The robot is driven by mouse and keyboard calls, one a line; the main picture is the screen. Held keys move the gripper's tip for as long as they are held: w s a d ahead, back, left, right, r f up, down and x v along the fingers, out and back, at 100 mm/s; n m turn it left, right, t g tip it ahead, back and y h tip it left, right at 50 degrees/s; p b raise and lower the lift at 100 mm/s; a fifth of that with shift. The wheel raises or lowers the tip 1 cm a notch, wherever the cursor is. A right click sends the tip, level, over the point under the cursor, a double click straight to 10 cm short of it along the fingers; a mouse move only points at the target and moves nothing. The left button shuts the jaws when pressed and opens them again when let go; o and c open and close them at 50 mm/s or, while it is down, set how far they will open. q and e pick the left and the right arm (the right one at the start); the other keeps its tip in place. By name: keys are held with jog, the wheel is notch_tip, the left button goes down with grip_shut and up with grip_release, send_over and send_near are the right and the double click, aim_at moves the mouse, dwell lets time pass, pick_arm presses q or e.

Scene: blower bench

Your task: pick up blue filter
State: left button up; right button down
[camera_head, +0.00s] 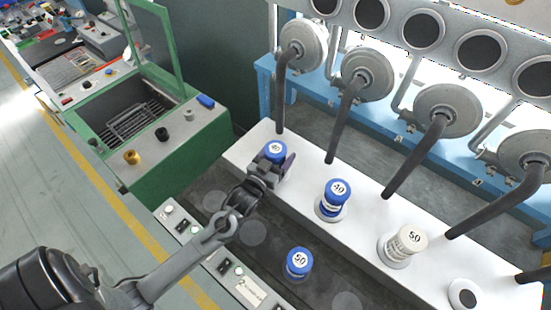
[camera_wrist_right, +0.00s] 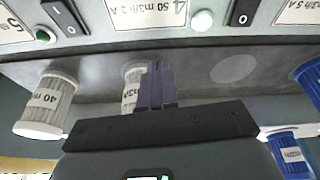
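A blue filter (camera_head: 275,150) with a pale numbered top is at the far end of the white ledge in the head view. My left gripper (camera_head: 270,168) is at this filter, its fingers apart beside it; I cannot tell whether they press on it. A blue filter marked 40 (camera_head: 337,191) stands upright on the ledge, and a blue filter marked 50 (camera_head: 299,262) stands on the lower dark surface. My right gripper (camera_wrist_right: 157,88) has its fingers together in the right wrist view, in front of a partly hidden white filter (camera_wrist_right: 131,90). Blue filters (camera_wrist_right: 312,82) show at that view's right edge.
A white filter marked 50 (camera_head: 408,240) stands on the white ledge (camera_head: 365,225), with an empty round seat (camera_head: 462,295) nearer. Dark pipes (camera_head: 415,160) hang over the ledge. A white filter marked 40 (camera_wrist_right: 46,103) is left of my right gripper. A switch panel (camera_head: 245,285) borders the dark surface.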

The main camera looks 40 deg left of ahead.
pick_arm(q)
jog(key=c, duration=0.5)
jog(key=shift+r, duration=0.2)
